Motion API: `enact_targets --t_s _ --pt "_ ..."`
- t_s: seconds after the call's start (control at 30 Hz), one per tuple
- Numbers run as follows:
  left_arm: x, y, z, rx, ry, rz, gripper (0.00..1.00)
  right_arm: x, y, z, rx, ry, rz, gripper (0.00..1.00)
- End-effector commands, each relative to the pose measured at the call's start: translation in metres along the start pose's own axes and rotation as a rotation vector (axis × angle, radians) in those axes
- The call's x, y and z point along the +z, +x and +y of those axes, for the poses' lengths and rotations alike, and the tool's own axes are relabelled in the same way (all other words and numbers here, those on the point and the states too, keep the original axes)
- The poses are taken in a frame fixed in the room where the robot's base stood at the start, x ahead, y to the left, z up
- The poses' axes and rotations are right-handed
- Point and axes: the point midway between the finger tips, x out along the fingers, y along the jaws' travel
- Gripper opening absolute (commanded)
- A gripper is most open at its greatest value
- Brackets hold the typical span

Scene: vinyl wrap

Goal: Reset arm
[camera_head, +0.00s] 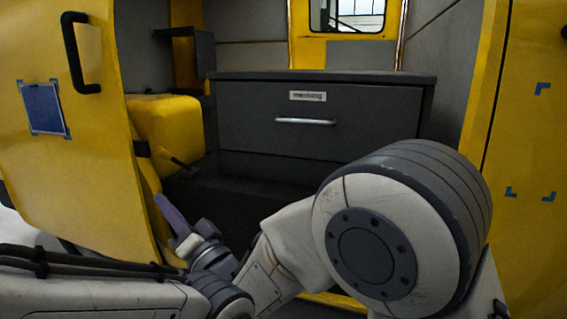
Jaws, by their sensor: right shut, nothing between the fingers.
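My right arm comes in from the lower right, with a large white and dark grey joint close to the camera. Its forearm runs to the lower left. My right gripper (168,212) is low left of centre, in front of the yellow door's lower edge. It appears as narrow purple-grey fingers, shut with nothing between them, pointing up and left. My left arm comes in along the bottom left edge, a white link with black cables. Its gripper cannot be made out.
An open yellow door (95,190) with a black handle (82,52) and a blue square (44,108) stands at left. A dark grey drawer cabinet (300,140) is behind. A yellow panel (530,140) with blue corner marks is at right. A yellow block (170,125) sits inside.

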Motion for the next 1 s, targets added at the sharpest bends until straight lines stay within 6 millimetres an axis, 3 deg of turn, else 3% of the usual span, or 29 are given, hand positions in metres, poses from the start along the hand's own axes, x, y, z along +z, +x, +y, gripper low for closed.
enact_targets --t_s 0.47,0.67,0.77,0.9,1.0 --pt "0.0 0.0 0.0 0.0 0.0 0.0 0.57 -0.035 -0.035 0.085 0.316 -0.176 -0.084 0.0" --pt "0.0 0.0 0.0 0.0 0.0 0.0 0.57 -0.055 -0.079 0.142 0.553 -0.279 -0.187 0.0" --pt "0.0 0.0 0.0 0.0 0.0 0.0 0.57 -0.068 -0.118 0.175 0.711 -0.331 -0.271 0.0" --pt "0.0 0.0 0.0 0.0 0.0 0.0 0.57 -0.085 -0.204 0.218 0.983 -0.377 -0.458 0.0" --pt "0.0 0.0 0.0 0.0 0.0 0.0 0.57 -0.088 -0.262 0.231 1.127 -0.371 -0.597 0.0"
